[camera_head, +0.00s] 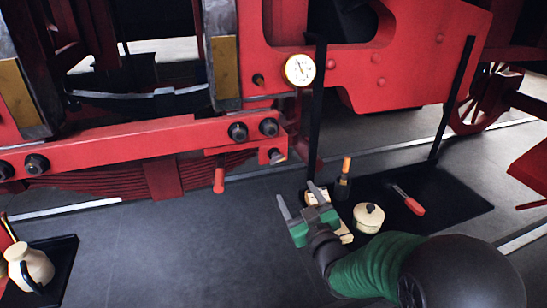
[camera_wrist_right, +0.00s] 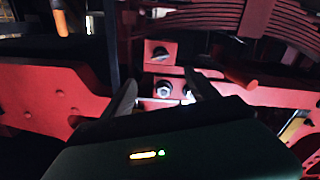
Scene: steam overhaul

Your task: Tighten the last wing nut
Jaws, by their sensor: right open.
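My right gripper (camera_head: 298,193) is open and empty, its two fingers pointing up toward the red beam (camera_head: 130,147) of the locomotive. A small bolt end with a nut (camera_head: 276,157) sticks out low at the beam's right end, just beyond the fingertips and apart from them. Larger dark nuts (camera_head: 238,132) sit on the beam's face. In the right wrist view the open fingers (camera_wrist_right: 163,92) frame a bright metal nut (camera_wrist_right: 164,89), with a square-backed bolt (camera_wrist_right: 160,53) above it. I cannot tell if wings show on any nut. My left gripper is not in view.
A black mat (camera_head: 462,197) at right holds a cream pot (camera_head: 368,217), a red-handled tool (camera_head: 408,200) and an orange-topped tool (camera_head: 345,170). A red handle (camera_head: 219,180) hangs below the beam. A gauge (camera_head: 300,70) is above. A jug (camera_head: 33,264) stands at left.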

